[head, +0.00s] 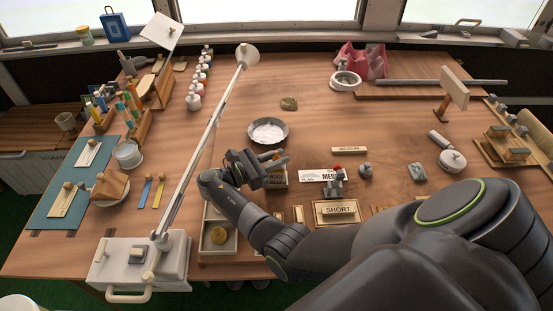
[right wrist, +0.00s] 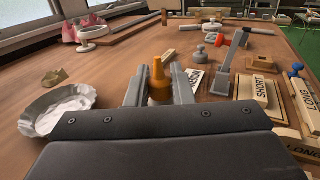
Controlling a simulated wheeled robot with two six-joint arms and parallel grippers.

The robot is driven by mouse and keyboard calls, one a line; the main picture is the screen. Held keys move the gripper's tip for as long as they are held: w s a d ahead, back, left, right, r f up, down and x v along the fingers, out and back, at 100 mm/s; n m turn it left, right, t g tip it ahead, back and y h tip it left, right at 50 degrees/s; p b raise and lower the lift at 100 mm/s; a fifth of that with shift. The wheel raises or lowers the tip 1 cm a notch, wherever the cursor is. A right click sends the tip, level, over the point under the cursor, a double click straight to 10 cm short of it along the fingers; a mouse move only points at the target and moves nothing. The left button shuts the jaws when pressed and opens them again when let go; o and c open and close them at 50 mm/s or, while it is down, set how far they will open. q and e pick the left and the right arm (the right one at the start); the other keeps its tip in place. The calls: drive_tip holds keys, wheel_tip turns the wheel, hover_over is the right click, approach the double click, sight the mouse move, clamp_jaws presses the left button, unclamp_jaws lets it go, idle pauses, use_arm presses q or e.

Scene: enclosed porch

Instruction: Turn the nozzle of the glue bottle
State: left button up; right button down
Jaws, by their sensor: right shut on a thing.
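In the right wrist view, the orange nozzle (right wrist: 157,76) stands upright between the two grey fingers of my right gripper (right wrist: 159,90). The gripper is shut on the nozzle. The bottle's body is mostly hidden behind the gripper in that view. My left gripper is not in view.
A metal bowl of white material (head: 268,131) sits close behind the gripper. A white lamp arm (head: 208,133) rises at the left. A SHORT block (head: 336,211) and a MEDIUM label (head: 318,175) lie to the right. The table behind the bowl is mostly clear.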

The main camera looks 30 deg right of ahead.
idle(0.3)
drive_tip(key=c, duration=1.3)
unclamp_jaws()
wheel_tip(320, 180, up, 10)
drive_tip(key=shift+r+p, duration=0.1)
drive_tip(key=shift+p, duration=0.5)
